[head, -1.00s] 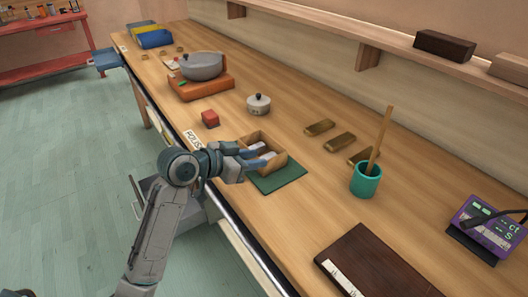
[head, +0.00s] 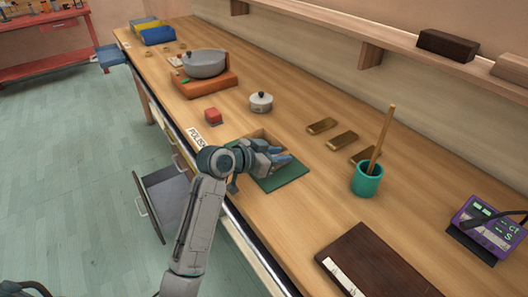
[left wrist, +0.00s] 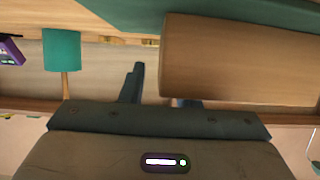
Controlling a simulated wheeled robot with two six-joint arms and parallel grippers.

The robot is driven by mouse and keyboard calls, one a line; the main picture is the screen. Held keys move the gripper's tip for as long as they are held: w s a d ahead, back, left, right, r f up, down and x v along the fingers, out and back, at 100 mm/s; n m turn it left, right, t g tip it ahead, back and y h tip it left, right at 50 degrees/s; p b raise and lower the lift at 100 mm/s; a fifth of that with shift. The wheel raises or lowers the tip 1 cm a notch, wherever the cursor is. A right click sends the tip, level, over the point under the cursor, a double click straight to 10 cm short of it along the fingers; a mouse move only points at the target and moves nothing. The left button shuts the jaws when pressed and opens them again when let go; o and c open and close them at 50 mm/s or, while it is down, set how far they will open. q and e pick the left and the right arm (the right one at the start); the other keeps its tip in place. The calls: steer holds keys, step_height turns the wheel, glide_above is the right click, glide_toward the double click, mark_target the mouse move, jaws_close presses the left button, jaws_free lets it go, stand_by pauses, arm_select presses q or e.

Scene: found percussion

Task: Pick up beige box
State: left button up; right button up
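The beige box (head: 259,133) is an open wooden box at the edge of the green mat (head: 284,178); my left gripper hides most of it in the head view. My left gripper (head: 282,159) is low over it, fingers pointing right. In the left wrist view the box's wall (left wrist: 240,60) is large and close. There, one finger stands apart from the box with a gap, and the box mostly covers the other finger. The gripper looks open; I cannot tell whether a finger touches the box. My right gripper is not in view.
Several brass bars (head: 342,141) and a teal cup (head: 366,180) with a stick are to the right. A dark brown board (head: 372,262) lies in front. A drawer (head: 165,192) hangs open below the bench.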

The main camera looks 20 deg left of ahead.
arm_select(q)
jaws_close()
steer(key=shift+r, duration=0.1)
